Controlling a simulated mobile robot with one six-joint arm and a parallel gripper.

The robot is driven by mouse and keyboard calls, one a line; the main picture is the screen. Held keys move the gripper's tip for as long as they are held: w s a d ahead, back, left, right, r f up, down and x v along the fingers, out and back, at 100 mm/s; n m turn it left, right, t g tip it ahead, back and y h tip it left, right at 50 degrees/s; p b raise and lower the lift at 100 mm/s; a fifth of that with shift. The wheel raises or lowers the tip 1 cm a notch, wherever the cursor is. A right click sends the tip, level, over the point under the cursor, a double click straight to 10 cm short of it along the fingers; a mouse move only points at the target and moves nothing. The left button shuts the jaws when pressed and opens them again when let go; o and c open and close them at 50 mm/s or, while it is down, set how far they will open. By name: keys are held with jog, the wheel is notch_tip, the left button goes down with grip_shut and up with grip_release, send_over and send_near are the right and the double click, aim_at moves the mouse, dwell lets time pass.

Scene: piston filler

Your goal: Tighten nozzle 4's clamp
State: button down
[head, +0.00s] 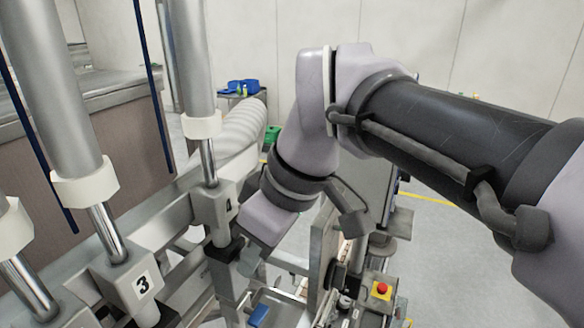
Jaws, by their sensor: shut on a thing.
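Nozzle 4 (211,205) is a grey block with a "4" label under a steel rod and a white-collared cylinder. A dark clamp piece (222,250) sits just below the block. My gripper (238,256) comes in from the right, below the wrist, and meets the nozzle at the clamp. It is shut on a part of the clamp. The fingertips and the gripped part are small and partly hidden by my wrist, so the clamp's exact angle cannot be told.
Nozzle 3 (130,285) stands close at the left, with another cylinder at the left edge. A red emergency button (381,289) on a yellow box is at the lower right. A blue bin (243,87) stands behind. Open floor lies to the right.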

jog(key=g+p, duration=0.2)
jog(key=p, duration=0.1)
jog(key=shift+w+d+r+m+y+p, duration=0.1)
jog(key=shift+w+r+m+y+p, duration=0.1)
jog(key=shift+r+m+y+p, duration=0.15)
jog(key=shift+w+d+f+m+g+y+p, duration=0.15)
jog(key=shift+f+m+g+y+p, duration=0.35)
jog(key=shift+g+y+p, duration=1.35)
jog(key=shift+w+f+m+g+y+p, duration=0.25)
jog(key=shift+m+g+y+p, duration=0.45)
jog(key=shift+g+p, duration=2.25)
jog(key=shift+w+d+f+m+g+y+p, duration=0.15)
jog(key=shift+f+m+g+y+p, duration=0.7)
jog(key=shift+p, duration=2.85)
jog(key=shift+a+r+g+y, duration=0.1)
jog(key=shift+r+g+y, duration=0.25)
jog(key=shift+r+y, duration=0.1)
jog(key=c, duration=1.5)
grip_release()
